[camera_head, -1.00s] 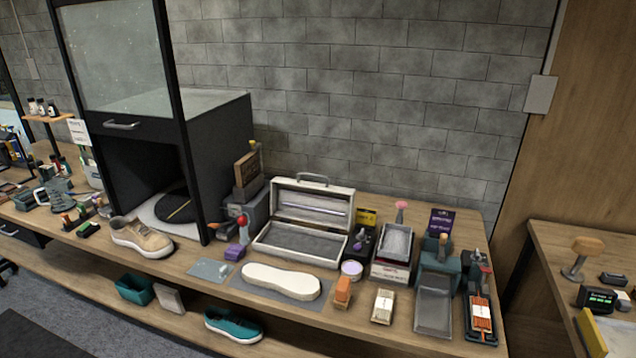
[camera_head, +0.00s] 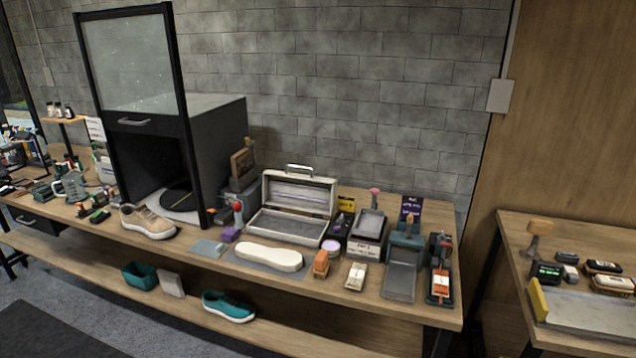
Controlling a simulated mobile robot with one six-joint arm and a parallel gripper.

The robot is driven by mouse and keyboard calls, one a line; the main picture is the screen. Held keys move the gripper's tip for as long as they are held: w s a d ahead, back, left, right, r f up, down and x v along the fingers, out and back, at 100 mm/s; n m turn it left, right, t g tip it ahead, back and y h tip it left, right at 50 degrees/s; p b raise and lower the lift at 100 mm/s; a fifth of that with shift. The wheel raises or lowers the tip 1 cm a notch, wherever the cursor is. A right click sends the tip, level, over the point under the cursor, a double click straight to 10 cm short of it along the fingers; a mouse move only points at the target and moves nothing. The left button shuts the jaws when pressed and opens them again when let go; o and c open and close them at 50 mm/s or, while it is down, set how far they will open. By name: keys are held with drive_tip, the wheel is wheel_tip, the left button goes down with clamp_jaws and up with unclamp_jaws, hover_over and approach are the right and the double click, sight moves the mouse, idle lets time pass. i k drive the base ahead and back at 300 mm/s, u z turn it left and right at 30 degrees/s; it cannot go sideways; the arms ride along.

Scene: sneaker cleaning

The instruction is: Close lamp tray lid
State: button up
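A white case with a grey-lined tray (camera_head: 287,228) stands on the workbench, right of the black cabinet. Its lid (camera_head: 299,193) is raised and open at the back, with a handle on top and a pale tube-like strip along its inside. This case looks like the lamp tray, though no label on it can be read. My gripper is not in view.
A white insole shape (camera_head: 268,257) lies on a mat before the case. The black cabinet (camera_head: 160,130) rises at left. Another table (camera_head: 510,235) stands at right.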

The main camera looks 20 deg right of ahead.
sight(311, 193)
drive_tip(key=u, duration=0.05)
drive_tip(key=k, duration=0.4)
drive_tip(key=z, duration=0.25)
drive_tip(key=i, duration=1)
drive_tip(key=u, duration=4.3)
drive_tip(key=i, duration=0.05)
drive_tip(key=z, duration=3.05)
